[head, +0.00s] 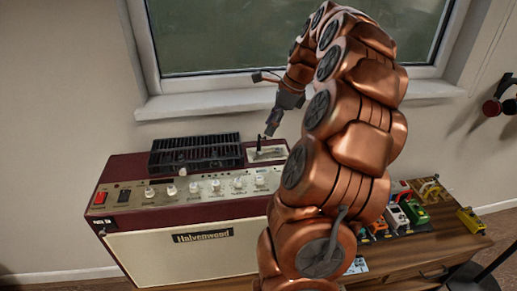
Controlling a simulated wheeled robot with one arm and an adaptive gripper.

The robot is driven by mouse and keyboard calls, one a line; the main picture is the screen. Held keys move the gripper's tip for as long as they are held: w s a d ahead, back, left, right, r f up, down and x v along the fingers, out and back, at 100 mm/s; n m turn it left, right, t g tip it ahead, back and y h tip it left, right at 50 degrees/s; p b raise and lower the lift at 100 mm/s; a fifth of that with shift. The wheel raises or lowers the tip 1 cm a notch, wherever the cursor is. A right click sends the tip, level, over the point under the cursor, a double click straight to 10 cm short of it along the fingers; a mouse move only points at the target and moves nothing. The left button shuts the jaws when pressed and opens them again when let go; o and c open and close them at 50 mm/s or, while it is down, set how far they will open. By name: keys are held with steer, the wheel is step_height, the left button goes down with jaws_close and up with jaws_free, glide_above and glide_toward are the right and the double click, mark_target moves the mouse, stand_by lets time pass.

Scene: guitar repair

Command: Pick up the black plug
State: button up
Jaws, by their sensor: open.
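My gripper (265,102) hangs above the right end of the amplifier, in front of the window sill. Its dark fingers are spread apart, with nothing visible between them. A small, thin dark piece (260,143) stands upright at the amplifier's top right, below the lower finger and close to it. It may be the black plug, but it is too small to tell. I cannot tell whether the finger touches it. The maroon and cream amplifier (180,253) stands on the wooden bench, with a row of pale knobs along its panel.
A black slatted box (195,153) sits on the amplifier's top, left of my gripper. Several small coloured pedals (415,211) stand on the wooden bench (440,242) at the right. The window (215,40) and its sill (205,102) are behind. My copper arm hides the bench's middle.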

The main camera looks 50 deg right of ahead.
mark_target(260, 143)
steer(key=shift+x, duration=1.1)
steer(key=shift+w+a+f+p, duration=0.3)
steer(key=shift+a+f+p, duration=0.35)
steer(key=shift+f+p, duration=0.3)
steer(key=shift+p+x, duration=0.35)
steer(key=shift+x, duration=0.75)
steer(key=shift+w+a+f, duration=0.1)
steer(key=shift+w+f, duration=0.05)
steer(key=shift+f, duration=0.25)
jaws_close()
